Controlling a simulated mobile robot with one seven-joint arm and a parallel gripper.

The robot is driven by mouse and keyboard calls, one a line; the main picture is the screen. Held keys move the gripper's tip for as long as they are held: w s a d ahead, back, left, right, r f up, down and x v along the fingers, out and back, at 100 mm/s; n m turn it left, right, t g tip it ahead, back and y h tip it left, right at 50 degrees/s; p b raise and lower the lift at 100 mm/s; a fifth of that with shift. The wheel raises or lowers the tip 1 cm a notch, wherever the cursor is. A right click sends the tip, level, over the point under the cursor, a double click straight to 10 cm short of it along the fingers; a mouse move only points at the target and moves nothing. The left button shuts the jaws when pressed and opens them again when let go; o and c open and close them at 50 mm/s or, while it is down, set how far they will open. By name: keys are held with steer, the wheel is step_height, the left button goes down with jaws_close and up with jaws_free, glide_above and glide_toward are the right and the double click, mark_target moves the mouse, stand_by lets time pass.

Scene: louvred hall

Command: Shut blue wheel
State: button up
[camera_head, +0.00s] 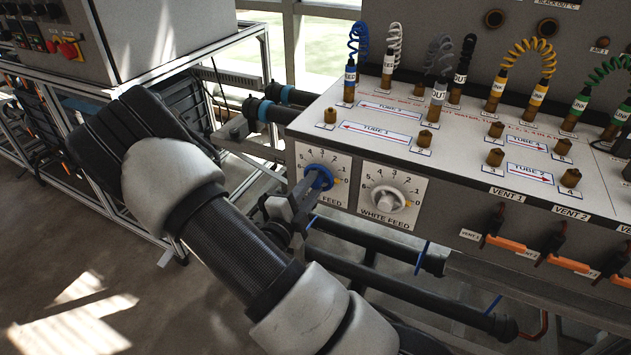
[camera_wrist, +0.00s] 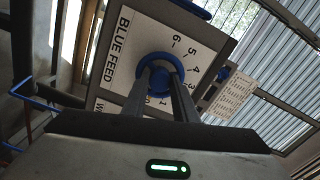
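The blue wheel (camera_head: 318,176) is on the BLUE FEED dial plate (camera_head: 341,190), at the left end of the console's front. It also shows in the wrist view (camera_wrist: 160,61) as a blue ring with a blue middle, at my fingertips. My gripper (camera_head: 305,193) reaches it from the lower left. In the wrist view, my two fingers (camera_wrist: 160,75) stand a small gap apart and appear closed on the wheel's middle, within its rim. The dial shows numbers 0 to 6, with a yellow mark near 0. The fingers hide part of the wheel, and I cannot read its setting.
The WHITE FEED wheel (camera_head: 387,198) is close on the right. Orange vent handles (camera_head: 505,243) stick out further right. Dark pipes (camera_head: 375,245) run below the console. A metal frame with a cabinet (camera_head: 165,35) stands behind my arm. Floor is open at lower left.

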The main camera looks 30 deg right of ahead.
steer(key=shift+o, duration=0.4)
steer(key=shift+s+a, duration=0.3)
steer(key=shift+a, duration=0.05)
steer(key=shift+v, duration=2.05)
steer(key=shift+a, duration=0.1)
steer(key=p+v, duration=0.2)
steer(key=v, duration=1.5)
steer(key=shift+s, duration=0.2)
steer(key=shift+w+a, duration=0.1)
